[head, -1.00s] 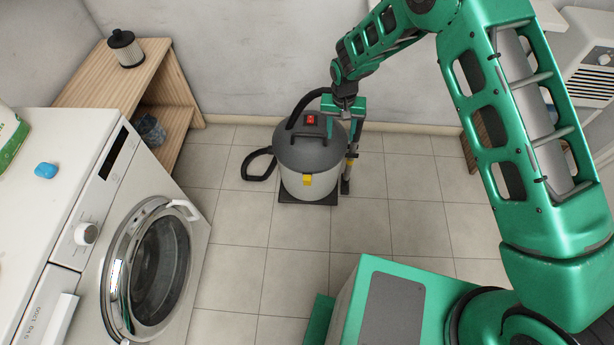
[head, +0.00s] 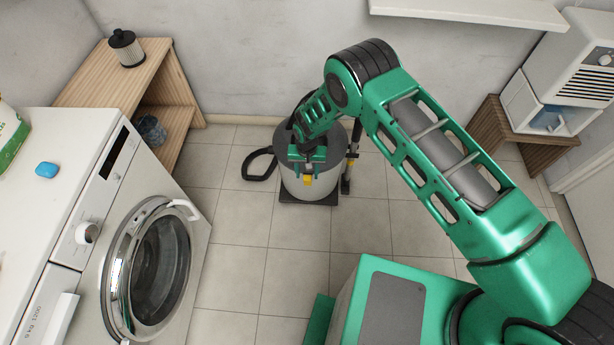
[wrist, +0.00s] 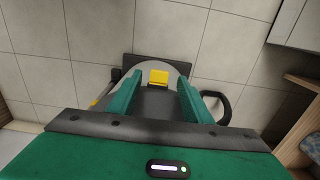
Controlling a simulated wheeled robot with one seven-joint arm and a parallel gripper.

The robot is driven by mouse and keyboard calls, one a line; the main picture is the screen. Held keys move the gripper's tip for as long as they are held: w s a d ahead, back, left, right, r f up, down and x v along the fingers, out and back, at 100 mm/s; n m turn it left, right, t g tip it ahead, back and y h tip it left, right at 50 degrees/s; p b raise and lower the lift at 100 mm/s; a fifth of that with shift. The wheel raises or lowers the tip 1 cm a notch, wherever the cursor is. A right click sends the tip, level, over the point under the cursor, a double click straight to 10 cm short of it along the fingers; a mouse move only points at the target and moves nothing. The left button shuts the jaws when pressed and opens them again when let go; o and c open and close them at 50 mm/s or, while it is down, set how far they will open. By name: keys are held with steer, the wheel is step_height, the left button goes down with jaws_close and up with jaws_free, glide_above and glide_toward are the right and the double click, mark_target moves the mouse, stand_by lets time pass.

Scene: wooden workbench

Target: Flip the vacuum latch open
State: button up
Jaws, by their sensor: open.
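The vacuum (head: 311,191) is a light grey drum with a dark lid, standing on a dark base on the tiled floor. Its yellow latch (head: 307,181) is on the drum's front, just below the lid. My gripper (head: 306,173) is above the front of the lid, pointing down, and hides much of the lid. In the wrist view, the yellow latch (wrist: 159,77) lies beyond and between the two green fingers (wrist: 158,92). The fingers are apart with nothing between them. I cannot tell how far the fingertips are from the latch.
A black hose (head: 259,164) loops on the floor left of the vacuum, and a wand (head: 351,160) stands at its right. A washing machine (head: 150,240) is at the left, a wooden shelf (head: 165,85) behind it. The floor in front is clear.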

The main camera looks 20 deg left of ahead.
steer(key=shift+f, duration=1.35)
jaws_close()
steer(key=shift+a, duration=0.1)
steer(key=shift+s, duration=0.35)
